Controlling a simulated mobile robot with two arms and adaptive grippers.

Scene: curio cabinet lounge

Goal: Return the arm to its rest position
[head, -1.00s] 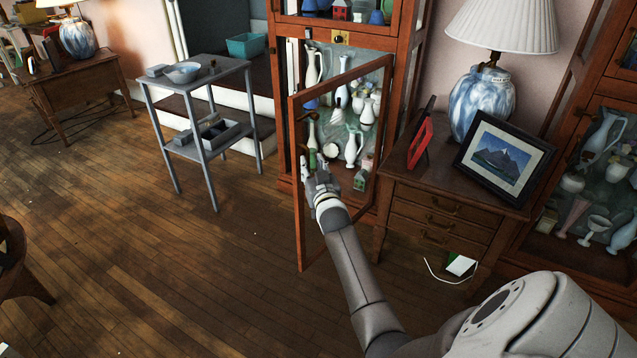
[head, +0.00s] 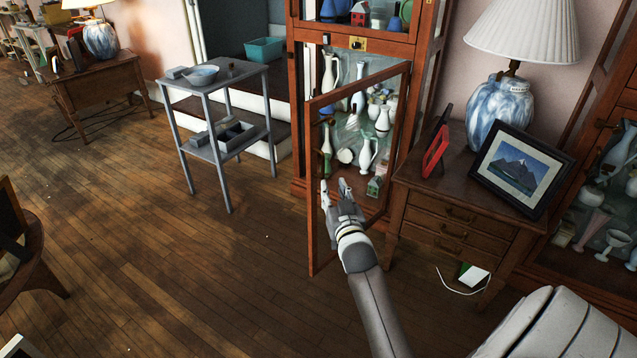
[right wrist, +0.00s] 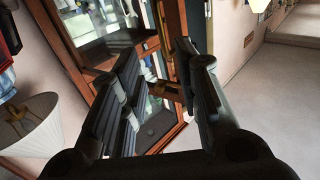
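My right gripper (head: 336,190) is in front of the open lower door (head: 312,215) of the wooden curio cabinet. In the right wrist view the gripper (right wrist: 152,85) has its two fingers spread apart with nothing between them. The cabinet and its door frame (right wrist: 178,40) show beyond the fingers. My right arm reaches up from the bottom right of the head view. My left gripper is not in the head view.
A side table with drawers (head: 455,215) holds a lamp (head: 500,110) and a framed mountain picture (head: 520,170) close to the right of my arm. A grey trolley (head: 215,95) stands left of the cabinet. A chair (head: 25,250) is at far left. The wooden floor between is clear.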

